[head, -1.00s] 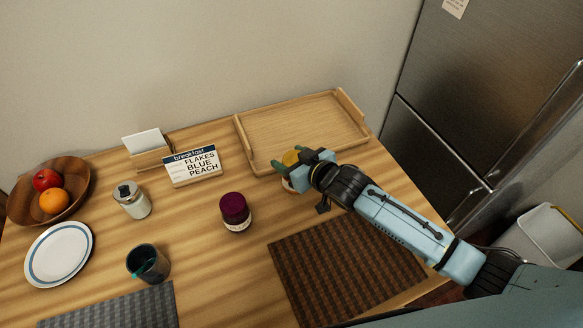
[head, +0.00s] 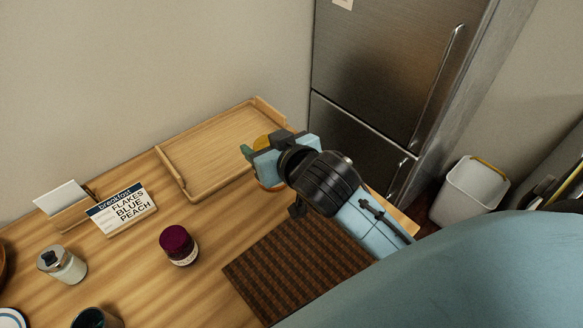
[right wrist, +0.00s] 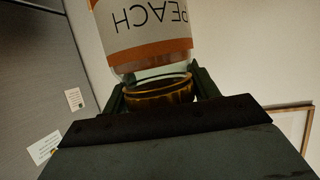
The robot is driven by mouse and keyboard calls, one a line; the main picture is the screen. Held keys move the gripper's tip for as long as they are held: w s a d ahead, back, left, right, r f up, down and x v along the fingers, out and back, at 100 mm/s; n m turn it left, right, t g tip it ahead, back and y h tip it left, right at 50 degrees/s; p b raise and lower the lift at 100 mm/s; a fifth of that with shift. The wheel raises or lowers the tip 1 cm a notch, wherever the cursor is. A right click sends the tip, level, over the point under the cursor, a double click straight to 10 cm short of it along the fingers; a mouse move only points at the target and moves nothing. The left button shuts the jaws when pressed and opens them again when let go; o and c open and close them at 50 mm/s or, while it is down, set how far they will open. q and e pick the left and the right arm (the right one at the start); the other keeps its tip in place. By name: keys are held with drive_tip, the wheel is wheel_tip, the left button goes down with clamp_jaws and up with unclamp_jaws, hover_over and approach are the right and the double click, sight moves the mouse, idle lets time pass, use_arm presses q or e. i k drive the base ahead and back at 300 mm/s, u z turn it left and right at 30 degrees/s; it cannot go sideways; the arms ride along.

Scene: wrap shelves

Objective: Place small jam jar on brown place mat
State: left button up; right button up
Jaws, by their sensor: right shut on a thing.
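My right gripper (head: 256,148) is shut on a jar with a yellow-orange lid (head: 263,141), beyond the far edge of the brown place mat (head: 295,262). In the right wrist view, the jar (right wrist: 150,40) has a white and orange label reading PEACH, and the fingers close around its lid end. The gripper hides most of the jar in the head view, so I cannot tell whether its base touches the table. The mat is checked dark brown, and its visible part is bare. A second jar with a purple lid (head: 178,243) stands left of the mat. My left gripper is not in view.
A wooden tray (head: 172,170) lies behind, close to the held jar. A breakfast sign (head: 122,208) reading FLAKES, BLUE, PEACH stands at left, near a glass jar (head: 62,264) and a dark cup (head: 95,318). A steel fridge (head: 385,70) and a white bin (head: 468,190) are right.

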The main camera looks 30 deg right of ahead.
sight(304, 261)
drive_tip(key=u, duration=1.2)
drive_tip(key=k, duration=0.75)
drive_tip(key=z, duration=1)
